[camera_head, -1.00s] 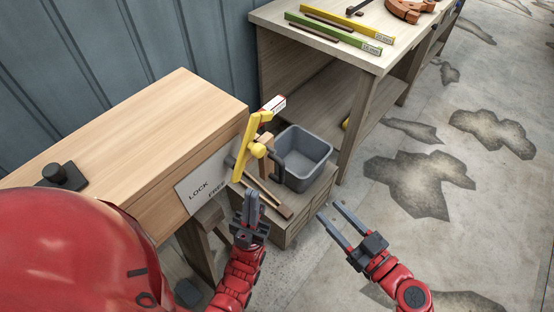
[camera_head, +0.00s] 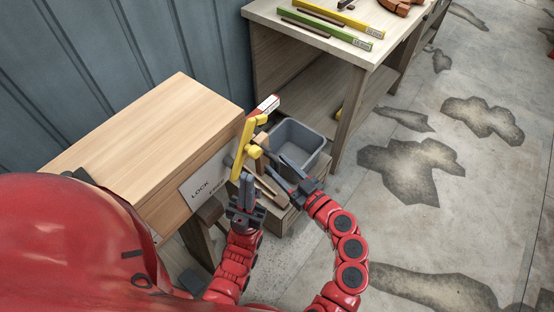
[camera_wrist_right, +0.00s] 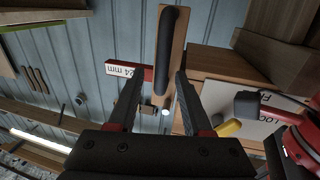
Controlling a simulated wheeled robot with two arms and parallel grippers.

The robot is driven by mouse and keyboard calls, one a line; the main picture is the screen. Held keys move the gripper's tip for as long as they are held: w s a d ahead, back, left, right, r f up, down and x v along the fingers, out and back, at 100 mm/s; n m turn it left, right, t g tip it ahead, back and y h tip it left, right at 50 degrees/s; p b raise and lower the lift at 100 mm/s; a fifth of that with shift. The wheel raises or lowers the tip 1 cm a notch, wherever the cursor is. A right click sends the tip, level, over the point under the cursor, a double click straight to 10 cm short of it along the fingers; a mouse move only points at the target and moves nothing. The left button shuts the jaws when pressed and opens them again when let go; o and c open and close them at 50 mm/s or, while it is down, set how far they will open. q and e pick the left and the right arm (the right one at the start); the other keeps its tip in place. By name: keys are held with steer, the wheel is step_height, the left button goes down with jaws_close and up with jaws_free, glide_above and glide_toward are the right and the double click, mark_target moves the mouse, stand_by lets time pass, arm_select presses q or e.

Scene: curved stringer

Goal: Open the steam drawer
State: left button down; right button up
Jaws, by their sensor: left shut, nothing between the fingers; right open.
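The wooden steam box (camera_head: 165,125) stands at the left, with a white LOCK/FREE label (camera_head: 203,188) and a yellow lever (camera_head: 245,150) at its near end. In the right wrist view a black bar handle (camera_wrist_right: 166,50) sits on a narrow wooden board (camera_wrist_right: 181,35). My right gripper (camera_head: 277,165) is open beside the lever; in its wrist view the fingers (camera_wrist_right: 161,80) stand on either side of the handle's lower end. Contact cannot be told. My left gripper (camera_head: 246,181) is shut and empty, just below the lever.
A grey bin (camera_head: 298,140) stands on a low wooden unit behind my right gripper. A workbench (camera_head: 300,42) with green and yellow levels is at the back. A red-and-white 24 mm block (camera_wrist_right: 128,69) is near the handle. The floor (camera_head: 460,190) at right is clear.

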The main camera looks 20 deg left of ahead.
steer(key=shift+w+a, duration=0.25)
steer(key=shift+a, duration=0.3)
jaws_close()
stand_by(1.1)
